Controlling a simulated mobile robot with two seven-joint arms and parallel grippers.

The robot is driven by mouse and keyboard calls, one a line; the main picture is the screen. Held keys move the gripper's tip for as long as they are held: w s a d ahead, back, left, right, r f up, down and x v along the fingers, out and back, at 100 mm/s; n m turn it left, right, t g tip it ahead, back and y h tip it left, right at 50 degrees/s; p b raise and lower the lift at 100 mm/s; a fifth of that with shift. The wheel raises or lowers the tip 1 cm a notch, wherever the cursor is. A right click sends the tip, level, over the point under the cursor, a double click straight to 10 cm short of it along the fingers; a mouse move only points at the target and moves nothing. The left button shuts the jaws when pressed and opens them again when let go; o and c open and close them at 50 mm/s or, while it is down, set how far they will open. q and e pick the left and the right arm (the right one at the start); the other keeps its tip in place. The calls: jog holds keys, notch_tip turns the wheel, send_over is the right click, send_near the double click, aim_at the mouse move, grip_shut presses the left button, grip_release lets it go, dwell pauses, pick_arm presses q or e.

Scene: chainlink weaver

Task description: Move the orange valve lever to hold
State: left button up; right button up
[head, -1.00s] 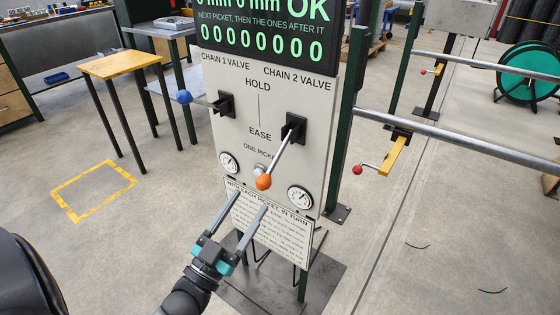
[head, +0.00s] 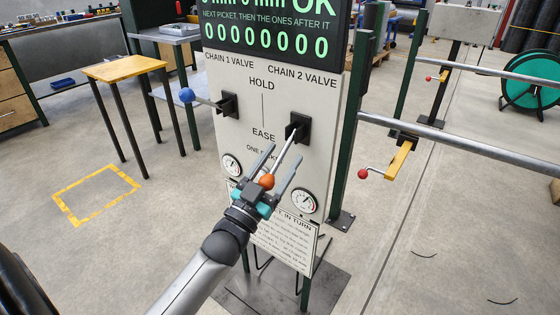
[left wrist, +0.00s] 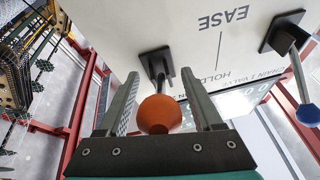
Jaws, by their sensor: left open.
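The orange valve lever has an orange ball (head: 267,181) on a metal rod and pivots on a black mount (head: 298,128) under CHAIN 2 VALVE. The rod points down and slightly left, past the EASE end of the panel's scale. My left gripper (head: 285,154) is open, with a finger on either side of the lever and the ball near its palm. In the left wrist view the orange ball (left wrist: 160,114) sits between the open fingers (left wrist: 160,76), with gaps visible at both sides. My right gripper is not in view.
The blue-balled lever (head: 186,95) of the chain 1 valve sticks out left from the same panel (head: 235,135). Gauges (head: 304,201) flank the orange lever lower down. A metal rail (head: 450,134) runs off to the right. A wooden-topped table (head: 122,68) stands back left.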

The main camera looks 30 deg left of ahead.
pick_arm(q)
grip_shut()
dwell(0.4)
dwell(0.9)
